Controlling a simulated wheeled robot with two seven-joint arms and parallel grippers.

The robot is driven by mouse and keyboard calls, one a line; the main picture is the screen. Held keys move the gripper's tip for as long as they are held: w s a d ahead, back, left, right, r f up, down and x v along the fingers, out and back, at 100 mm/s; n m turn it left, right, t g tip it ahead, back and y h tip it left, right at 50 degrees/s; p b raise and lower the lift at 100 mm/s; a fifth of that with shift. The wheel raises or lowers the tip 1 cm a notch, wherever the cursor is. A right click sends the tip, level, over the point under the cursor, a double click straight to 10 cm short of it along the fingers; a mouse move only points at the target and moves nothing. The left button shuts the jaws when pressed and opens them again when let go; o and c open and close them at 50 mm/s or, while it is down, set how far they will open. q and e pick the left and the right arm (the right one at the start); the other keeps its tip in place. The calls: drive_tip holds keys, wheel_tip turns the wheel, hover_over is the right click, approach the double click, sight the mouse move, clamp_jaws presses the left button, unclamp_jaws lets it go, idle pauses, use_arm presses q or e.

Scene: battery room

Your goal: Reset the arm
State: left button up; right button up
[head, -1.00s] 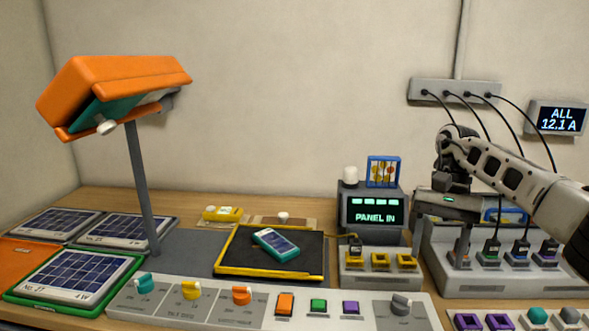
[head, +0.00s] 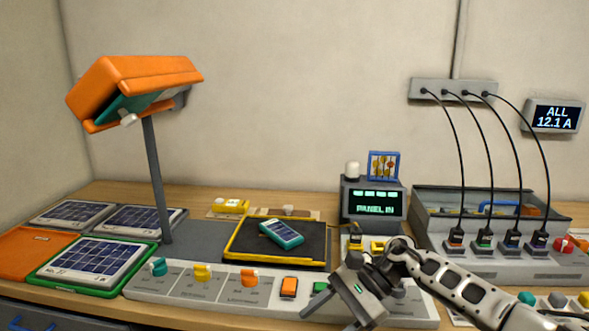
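My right gripper (head: 328,318) hangs over the front of the bench, in front of the switch panel (head: 215,294). Its two fingers point down and left and stand apart, with nothing seen between them; the lower tips run close to the picture's bottom edge. My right arm reaches in from the lower right and covers part of the panel's right end and the sockets behind. My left gripper is not in view.
An orange lamp (head: 140,80) stands at the left over solar panels (head: 95,260). A phone-like device (head: 281,234) lies on a black yellow-edged tray (head: 245,248). Black cables (head: 487,150) hang down to a grey charging unit (head: 480,262) at the right. A display (head: 376,205) reads PANEL IN.

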drive_tip(key=s+a+m+t+y, duration=0.55)
drive_tip(key=a+m+y, duration=0.35)
drive_tip(key=m, duration=0.6)
drive_tip(key=s+d+f+m+t+h, duration=0.3)
drive_tip(key=d+f+m+t+h, duration=0.3)
drive_tip(key=m, duration=1.1)
drive_tip(key=s+d+f+m+t+h, duration=0.2)
drive_tip(key=d+f+m+t+h, duration=0.4)
drive_tip(key=m, duration=1.1)
drive_tip(key=s+d+f+m+g+h, duration=0.3)
drive_tip(key=s+d+f+m+h, duration=0.2)
drive_tip(key=s+m, duration=0.4)
drive_tip(key=shift+s+d+f+m+g, duration=0.35)
drive_tip(key=shift+s+d+f+m, duration=0.1)
drive_tip(key=shift+s+d, duration=0.55)
